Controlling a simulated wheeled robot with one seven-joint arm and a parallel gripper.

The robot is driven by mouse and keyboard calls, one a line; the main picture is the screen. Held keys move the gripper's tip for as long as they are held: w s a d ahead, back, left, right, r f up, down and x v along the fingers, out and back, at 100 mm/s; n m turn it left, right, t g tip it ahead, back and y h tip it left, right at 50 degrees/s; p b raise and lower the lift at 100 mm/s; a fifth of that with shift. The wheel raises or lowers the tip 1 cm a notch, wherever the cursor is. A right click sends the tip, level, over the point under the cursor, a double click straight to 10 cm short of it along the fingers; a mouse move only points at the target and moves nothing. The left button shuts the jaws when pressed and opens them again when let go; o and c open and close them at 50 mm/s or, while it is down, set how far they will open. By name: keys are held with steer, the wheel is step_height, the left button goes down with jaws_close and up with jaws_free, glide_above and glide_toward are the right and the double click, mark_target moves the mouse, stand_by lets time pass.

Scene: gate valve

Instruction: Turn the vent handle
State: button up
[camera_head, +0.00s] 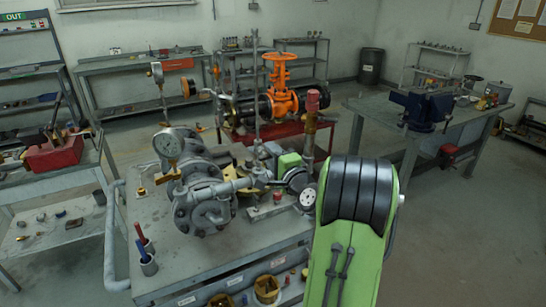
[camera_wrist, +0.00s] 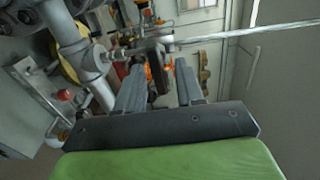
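My gripper (camera_wrist: 160,66) is open in the wrist view, its two grey fingers apart. A dark reddish-brown lever, which looks like the vent handle (camera_wrist: 157,70), shows in the gap between the fingers, nearer the left one. Gaps seem to remain at its sides; I cannot tell how deep it sits between them. It joins a thin metal stem (camera_wrist: 128,52) from the grey pipework (camera_wrist: 88,65). In the head view, my green arm hides the gripper. An upright reddish-brown piece (camera_head: 311,112) stands behind the pipework there; I cannot tell whether it is the same handle.
The grey pump and pipe assembly (camera_head: 203,205) with a gauge (camera_head: 168,143) stands on the near bench (camera_head: 175,268). An orange gate valve (camera_head: 280,95) is behind it. A blue vise (camera_head: 428,108) sits on the right bench (camera_head: 375,108). Open floor lies at the right.

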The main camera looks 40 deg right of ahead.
steer(key=b+v, duration=0.5)
steer(key=v, duration=1)
steer(key=shift+s+b, duration=0.35)
steer(key=shift+s, duration=0.05)
steer(key=shift+a, duration=0.15)
steer(key=shift+w+a, duration=0.1)
